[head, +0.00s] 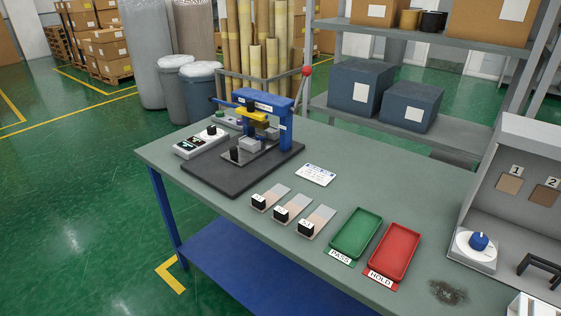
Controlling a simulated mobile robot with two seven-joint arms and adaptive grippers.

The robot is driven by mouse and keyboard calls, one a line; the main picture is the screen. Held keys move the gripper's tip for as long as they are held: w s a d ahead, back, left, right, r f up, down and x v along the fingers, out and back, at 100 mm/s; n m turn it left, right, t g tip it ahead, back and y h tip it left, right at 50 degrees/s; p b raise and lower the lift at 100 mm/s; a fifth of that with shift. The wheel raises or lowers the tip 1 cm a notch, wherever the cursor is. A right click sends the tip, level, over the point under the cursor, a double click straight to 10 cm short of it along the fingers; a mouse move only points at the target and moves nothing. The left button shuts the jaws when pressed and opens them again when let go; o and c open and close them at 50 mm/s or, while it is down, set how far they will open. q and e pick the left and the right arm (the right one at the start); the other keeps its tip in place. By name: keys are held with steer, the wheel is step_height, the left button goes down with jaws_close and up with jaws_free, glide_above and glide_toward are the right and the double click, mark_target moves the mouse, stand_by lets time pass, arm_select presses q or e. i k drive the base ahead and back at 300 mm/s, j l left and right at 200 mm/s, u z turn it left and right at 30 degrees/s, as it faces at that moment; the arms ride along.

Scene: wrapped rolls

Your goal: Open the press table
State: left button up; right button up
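A small blue press (283,103) with a yellow part (251,113) stands on a dark mat (212,175) at the far left end of the workbench. A lever with a red ball (306,71) sticks up at its right side. Low under the yellow part is a metal plate (237,156) with grey blocks and a small black block on it. I take this plate to be the press table. It is too small to tell whether it is open or closed. Neither of my grippers is in view.
Several sample strips with black blocks (282,214), a green PASS tray (351,234) and a red HOLD tray (394,251) lie along the workbench (395,196). A white control box (196,144) sits left of the press. A grey booth (520,140) stands right. Shelving stands behind.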

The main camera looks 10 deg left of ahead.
mark_target(248, 149)
steer(key=i+j, duration=0.2)
steer(key=j, duration=0.2)
steer(key=i+j, duration=0.2)
steer(key=j, duration=0.15)
steer(key=i+j, duration=0.2)
steer(key=j, duration=0.2)
steer(key=i+j, duration=0.2)
steer(key=j, duration=0.15)
steer(key=i+j, duration=0.25)
steer(key=j, duration=0.15)
steer(key=i+j, duration=0.2)
steer(key=j, duration=0.15)
